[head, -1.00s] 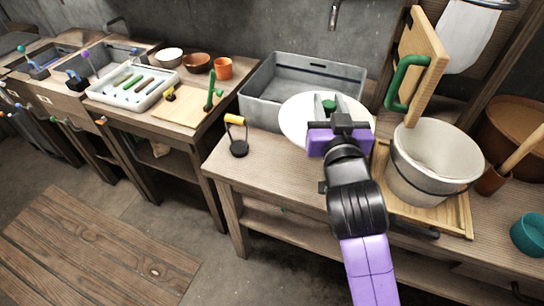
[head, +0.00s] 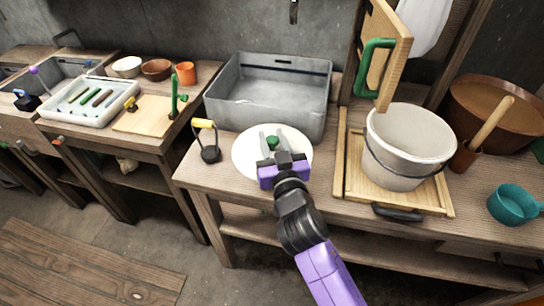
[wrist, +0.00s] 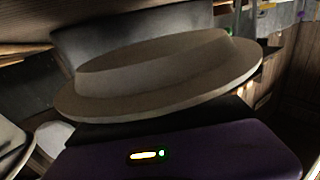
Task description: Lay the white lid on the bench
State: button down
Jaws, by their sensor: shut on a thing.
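The white lid (head: 243,158) is a round disc with a green knob (head: 272,143) on top. My gripper (head: 272,141) is shut on the knob, with a finger on either side. The lid is over the left part of the wooden bench (head: 205,184), in front of the grey tub, hiding part of its front wall. Whether it touches the bench I cannot tell. In the wrist view the lid (wrist: 160,75) fills the middle as a pale tilted disc with a raised section, above my purple gripper body.
A grey tub (head: 225,112) stands behind the lid. A yellow-handled black object (head: 208,152) stands close to its left. A white bucket (head: 405,145) sits on a wooden tray (head: 350,188) to the right. A teal cup (head: 512,205) is at the far right.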

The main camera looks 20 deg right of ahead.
aim_at(272, 154)
jog(key=shift+f+b, duration=0.8)
jog(key=shift+f, duration=1.8)
jog(key=shift+f, duration=0.2)
jog(key=c, duration=1.1)
grip_release()
jog(key=shift+r, duration=0.1)
jog(key=shift+o, duration=0.2)
jog(key=shift+r, duration=0.15)
jog(key=shift+s, duration=0.3)
jog(key=s, duration=0.3)
jog(key=s+a+b, duration=0.1)
jog(key=s, duration=0.2)
jog(key=s+b, duration=0.1)
jog(key=s, duration=0.3)
jog(key=shift+s+a, duration=0.1)
jog(key=shift+a, duration=0.25)
jog(key=shift+s+a, duration=0.15)
jog(key=shift+s, duration=0.4)
